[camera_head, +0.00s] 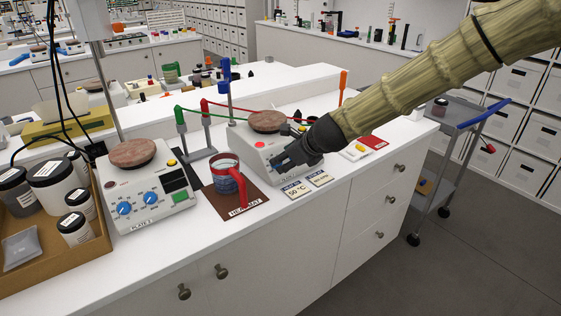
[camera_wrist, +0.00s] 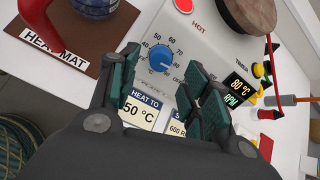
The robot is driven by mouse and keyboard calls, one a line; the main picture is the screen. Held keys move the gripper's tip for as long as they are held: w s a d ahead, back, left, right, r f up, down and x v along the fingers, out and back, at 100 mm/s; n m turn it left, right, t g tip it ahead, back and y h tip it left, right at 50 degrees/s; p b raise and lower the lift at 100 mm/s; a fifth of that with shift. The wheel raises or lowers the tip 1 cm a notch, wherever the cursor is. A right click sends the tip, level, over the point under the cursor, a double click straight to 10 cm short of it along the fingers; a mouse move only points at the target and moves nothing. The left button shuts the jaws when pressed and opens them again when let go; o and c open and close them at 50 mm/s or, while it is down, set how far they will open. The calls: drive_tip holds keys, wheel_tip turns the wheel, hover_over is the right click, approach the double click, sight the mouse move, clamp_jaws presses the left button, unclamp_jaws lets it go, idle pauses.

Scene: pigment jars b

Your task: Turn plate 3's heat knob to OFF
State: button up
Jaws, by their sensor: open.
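The right hotplate (camera_head: 250,150) is a white box with a round brown top; its plate number is hidden. In the wrist view its blue heat knob (camera_wrist: 160,58) sits inside a printed °C scale; I cannot read its pointer surely. The display (camera_wrist: 237,89) shows 80 °C above RPM. A red lamp (camera_wrist: 184,5) is marked HOT. My gripper (camera_head: 276,160) is at the front panel; in the wrist view my gripper (camera_wrist: 163,62) is open, with its teal fingers on either side of the heat knob. Contact cannot be told. The right finger hides part of the panel.
A similar hotplate (camera_head: 150,185) stands left. Between them a red-handled mug (camera_head: 226,178) stands on the brown heat mat (camera_head: 252,192). Cards reading 50 °C (camera_head: 296,189) and 600 R (camera_wrist: 178,130) lie before the right plate. Red and green rods (camera_head: 228,113) cross behind.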

drive_tip(key=shift+x, duration=2.1)
drive_tip(key=c, duration=1)
